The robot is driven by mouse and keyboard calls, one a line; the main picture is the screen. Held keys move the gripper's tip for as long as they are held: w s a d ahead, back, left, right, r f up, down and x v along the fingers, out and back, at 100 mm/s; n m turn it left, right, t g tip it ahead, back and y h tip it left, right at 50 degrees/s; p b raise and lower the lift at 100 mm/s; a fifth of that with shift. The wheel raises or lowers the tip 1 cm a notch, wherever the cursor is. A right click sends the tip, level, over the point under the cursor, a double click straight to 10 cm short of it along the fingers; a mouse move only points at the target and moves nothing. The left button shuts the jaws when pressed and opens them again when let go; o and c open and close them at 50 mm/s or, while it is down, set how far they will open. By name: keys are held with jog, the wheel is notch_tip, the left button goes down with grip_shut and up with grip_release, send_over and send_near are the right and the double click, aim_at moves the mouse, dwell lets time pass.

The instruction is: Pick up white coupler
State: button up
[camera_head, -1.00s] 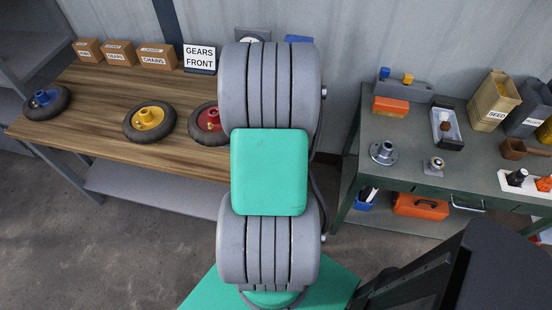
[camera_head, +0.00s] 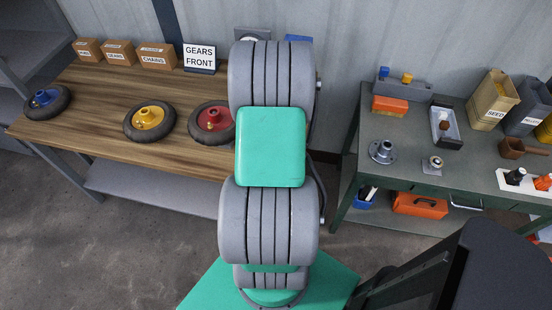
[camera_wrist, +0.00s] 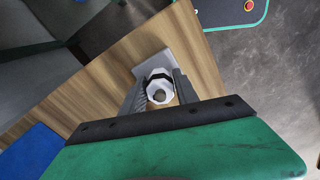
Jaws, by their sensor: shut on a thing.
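The white coupler (camera_wrist: 159,90) shows in the wrist view as a white ring-like piece with a dark band and a round hole. It sits between the two dark fingers of my gripper (camera_wrist: 158,86), which is shut on it. A pale grey plate (camera_wrist: 147,64) shows just beyond the coupler, over the wooden tabletop (camera_wrist: 199,60). I cannot tell whether the coupler touches the plate or is clear of it. In the head view, my arm hides the gripper and the coupler.
Wheels with blue (camera_head: 45,98), yellow (camera_head: 148,118) and red (camera_head: 213,117) hubs lie on the wooden bench (camera_head: 95,122). A "GEARS FRONT" sign (camera_head: 199,57) stands behind. The green-grey bench (camera_head: 400,135) at right holds a metal flange (camera_head: 382,151) and several containers.

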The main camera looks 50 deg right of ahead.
grip_shut()
